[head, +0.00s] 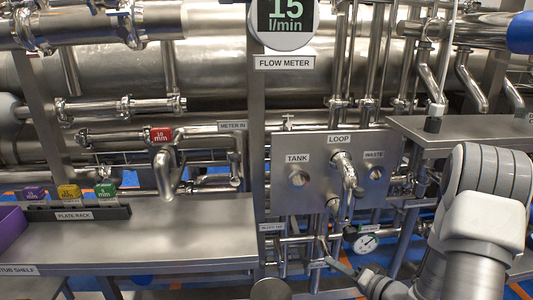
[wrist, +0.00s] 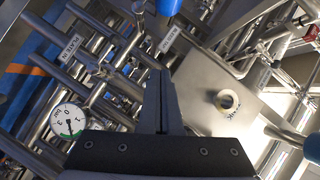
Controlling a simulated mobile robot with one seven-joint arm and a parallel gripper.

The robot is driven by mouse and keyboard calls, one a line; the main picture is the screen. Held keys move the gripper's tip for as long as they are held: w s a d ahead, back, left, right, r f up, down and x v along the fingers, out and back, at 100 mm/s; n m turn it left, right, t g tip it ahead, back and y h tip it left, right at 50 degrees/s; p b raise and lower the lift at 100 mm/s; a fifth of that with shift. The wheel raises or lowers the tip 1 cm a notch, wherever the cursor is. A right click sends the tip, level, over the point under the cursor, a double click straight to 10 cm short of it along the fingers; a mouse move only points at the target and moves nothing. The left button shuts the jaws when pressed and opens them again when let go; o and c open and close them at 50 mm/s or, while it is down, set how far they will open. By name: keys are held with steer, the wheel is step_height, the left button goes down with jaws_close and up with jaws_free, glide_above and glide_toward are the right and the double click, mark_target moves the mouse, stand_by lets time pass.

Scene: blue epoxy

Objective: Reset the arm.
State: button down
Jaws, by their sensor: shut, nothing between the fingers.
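My gripper (wrist: 163,80) shows in the wrist view, with its two dark fingers together and nothing between them. In the head view my grey-and-white arm (head: 470,225) reaches in from the lower right, towards the piping below the valve panel. In the wrist view the fingers point at metal pipes, with a steel panel (wrist: 215,85) to the right. I cannot tell whether the fingertips touch any pipe.
The valve panel (head: 380,148) carries labels TANK, LOOP and WASTE, and a bent loop pipe (head: 347,170). A round gauge (head: 367,243) sits close to my arm. A steel shelf (head: 170,235) at left bears a plate rack (head: 75,213) and a purple bin (head: 11,226).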

steer(key=s+a+r+n+g+y, duration=0.45)
steer(key=s+a+r+g, duration=0.25)
steer(key=a+r, duration=0.5)
steer(key=s+a+r+n+g+h, duration=0.1)
steer(key=s+r+g+h, duration=0.15)
steer(key=s, duration=0.35)
steer(key=s+a+r+n+g+h, duration=0.1)
steer(key=s+a+n+g+h, duration=0.15)
steer(key=s, duration=0.35)
steer(key=s+d+r+m+t+h, duration=0.2)
steer(key=s+d+r+t+h, duration=0.35)
steer(key=d+h, duration=0.25)
step_height(320, 180, up, 23)
steer(key=p, duration=2.2)
steer(key=shift+w+g+p, duration=0.35)
steer(key=shift+w+p, duration=0.05)
steer(key=shift+y, duration=0.25)
